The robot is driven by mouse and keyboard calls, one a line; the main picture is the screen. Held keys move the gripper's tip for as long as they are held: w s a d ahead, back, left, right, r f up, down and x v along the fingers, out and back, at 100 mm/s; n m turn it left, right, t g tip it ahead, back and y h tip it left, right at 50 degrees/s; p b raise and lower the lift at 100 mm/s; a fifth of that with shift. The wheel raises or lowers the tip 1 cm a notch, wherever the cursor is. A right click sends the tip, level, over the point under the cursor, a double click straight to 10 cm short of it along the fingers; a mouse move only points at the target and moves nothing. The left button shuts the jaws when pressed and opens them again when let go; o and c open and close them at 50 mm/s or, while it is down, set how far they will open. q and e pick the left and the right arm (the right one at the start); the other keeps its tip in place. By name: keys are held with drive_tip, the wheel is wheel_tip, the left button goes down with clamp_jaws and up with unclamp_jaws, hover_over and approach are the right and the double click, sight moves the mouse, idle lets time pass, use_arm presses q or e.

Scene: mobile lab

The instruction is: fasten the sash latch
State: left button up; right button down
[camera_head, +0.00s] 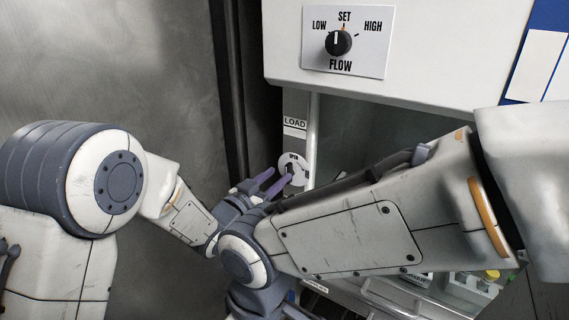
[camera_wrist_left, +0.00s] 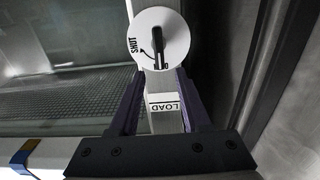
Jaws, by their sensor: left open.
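The sash latch is a white disc with a dark lever, mounted on a pale post. In the head view the disc (camera_head: 301,163) is partly covered by my fingers, and only the end of its lettering shows. In the left wrist view the disc (camera_wrist_left: 144,24) shows whole, with the word SHUT at its left and a curved arrow. Its dark lever (camera_wrist_left: 157,48) lies roughly upright in that picture. My left gripper (camera_head: 277,181) is open, its purple fingers pointing at the disc. In the wrist view the fingertips (camera_wrist_left: 161,75) stand apart on either side of the post, just below the disc.
A LOAD label (camera_head: 295,123) sits on the post by the disc. A FLOW dial (camera_head: 338,43) is on the white panel above. A glass pane (camera_wrist_left: 70,60) lies beside the post. Small bottles (camera_head: 490,276) stand lower right. An arm link of mine crosses the picture close by.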

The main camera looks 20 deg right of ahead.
sight(286, 168)
use_arm(q)
drive_tip(key=shift+p+x, duration=0.7)
drive_tip(key=shift+x, duration=1.65)
clamp_jaws()
drive_tip(key=m+b, duration=0.2)
drive_tip(key=b, duration=0.3)
drive_tip(key=s+f+m+b, duration=0.1)
drive_tip(key=m+b, duration=0.2)
drive_tip(key=b, duration=0.2)
drive_tip(key=d+m+b, duration=0.1)
drive_tip(key=m+b, duration=0.2)
drive_tip(key=b, duration=0.2)
drive_tip(key=shift+s+f, duration=0.2)
drive_tip(key=shift+f, duration=0.05)
drive_tip(key=m+b, duration=0.2)
drive_tip(key=b, duration=0.1)
drive_tip(key=m+b, duration=0.3)
drive_tip(key=b, duration=0.1)
drive_tip(key=f+m+b, duration=0.1)
drive_tip(key=m+b, duration=0.1)
drive_tip(key=b, duration=0.2)
drive_tip(key=shift+s+d+f+m, duration=0.1)
drive_tip(key=shift+s+d+m, duration=0.15)
drive_tip(key=shift+s+m, duration=0.15)
drive_tip(key=shift+m+b, duration=1.1)
drive_tip(key=shift+b, duration=0.2)
